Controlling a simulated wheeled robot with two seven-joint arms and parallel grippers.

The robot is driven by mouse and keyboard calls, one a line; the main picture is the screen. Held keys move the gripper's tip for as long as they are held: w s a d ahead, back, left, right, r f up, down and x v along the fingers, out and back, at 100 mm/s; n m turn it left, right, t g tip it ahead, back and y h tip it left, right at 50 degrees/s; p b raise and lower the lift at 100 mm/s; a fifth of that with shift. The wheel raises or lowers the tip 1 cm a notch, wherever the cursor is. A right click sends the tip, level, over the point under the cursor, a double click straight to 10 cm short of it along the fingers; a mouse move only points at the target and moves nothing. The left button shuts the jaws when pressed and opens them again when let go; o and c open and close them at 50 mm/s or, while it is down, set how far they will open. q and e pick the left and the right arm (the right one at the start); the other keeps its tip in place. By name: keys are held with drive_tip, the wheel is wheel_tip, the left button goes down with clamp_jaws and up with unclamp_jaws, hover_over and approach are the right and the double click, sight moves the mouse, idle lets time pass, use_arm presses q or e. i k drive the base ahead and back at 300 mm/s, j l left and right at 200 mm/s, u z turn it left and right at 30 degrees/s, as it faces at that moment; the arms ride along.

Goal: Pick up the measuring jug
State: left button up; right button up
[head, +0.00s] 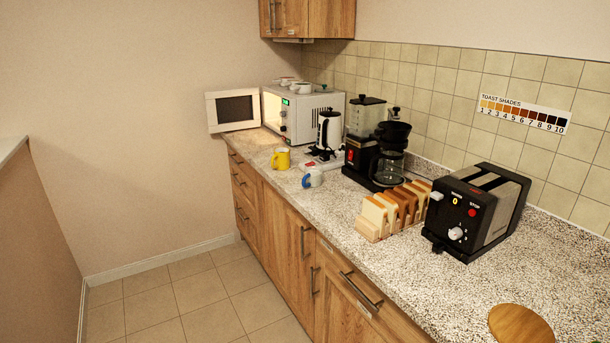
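I see no clearly identifiable measuring jug in the head view. A small pale vessel with a blue handle (312,178) stands near the counter's front edge; it is too small to tell whether it is the jug or a mug. A yellow mug (282,159) stands to its left, further along the counter. A glass carafe (389,169) sits in the black coffee maker (395,134). Neither of my grippers is in view.
The tiled floor (185,300) is clear.

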sight(314, 173)
drive_tip(key=i+j+z, duration=0.35)
drive_tip(key=i+j, duration=0.2)
drive_tip(key=j, duration=0.25)
drive_tip(key=i+j+z, duration=0.2)
drive_tip(key=j, duration=0.25)
